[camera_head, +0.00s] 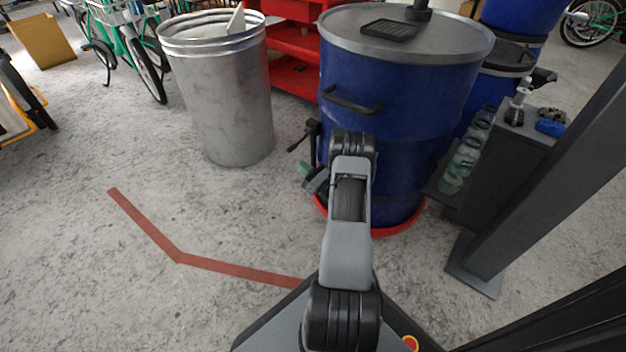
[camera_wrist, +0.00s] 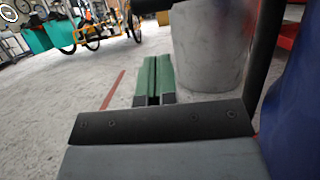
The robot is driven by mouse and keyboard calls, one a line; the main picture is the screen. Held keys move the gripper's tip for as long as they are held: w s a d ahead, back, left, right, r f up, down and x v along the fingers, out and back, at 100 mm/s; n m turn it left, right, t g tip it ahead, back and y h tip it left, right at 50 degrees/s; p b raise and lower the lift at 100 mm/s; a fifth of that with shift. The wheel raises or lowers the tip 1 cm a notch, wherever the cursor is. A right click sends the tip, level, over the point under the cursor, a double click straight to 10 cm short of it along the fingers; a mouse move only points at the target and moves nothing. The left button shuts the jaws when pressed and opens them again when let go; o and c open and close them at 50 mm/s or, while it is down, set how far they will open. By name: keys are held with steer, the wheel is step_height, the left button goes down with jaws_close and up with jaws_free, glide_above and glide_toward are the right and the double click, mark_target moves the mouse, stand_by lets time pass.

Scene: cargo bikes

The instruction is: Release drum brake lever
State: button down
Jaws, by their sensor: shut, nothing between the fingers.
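A large blue drum (camera_head: 395,130) with a grey lid stands in front of me. A black lever (camera_head: 299,142) with an upright post is at the drum's left side. In the wrist view a dark upright bar (camera_wrist: 264,50) passes close on the right, beside the drum's blue wall (camera_wrist: 298,115); it seems to be the lever's post. My gripper (camera_head: 303,168) is low at the drum's left, below the lever. Its green fingers (camera_wrist: 153,78) are together and empty, pointing past the drum. My arm hides part of the drum's front.
A galvanised metal bin (camera_head: 220,105) stands left of the drum, ahead of my fingers in the wrist view. A red shelf (camera_head: 293,45) is behind. A grey cabinet (camera_head: 510,165) with bottles and a post are on the right.

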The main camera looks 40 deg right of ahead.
steer(key=shift+w+a+r+b, duration=0.1)
steer(key=shift+w+r+b, duration=0.25)
steer(key=shift+r, duration=0.55)
steer(key=shift+w+a+r+b, duration=0.1)
steer(key=shift+w+r, duration=0.45)
steer(key=shift+r, duration=0.35)
steer(key=shift+r, duration=0.1)
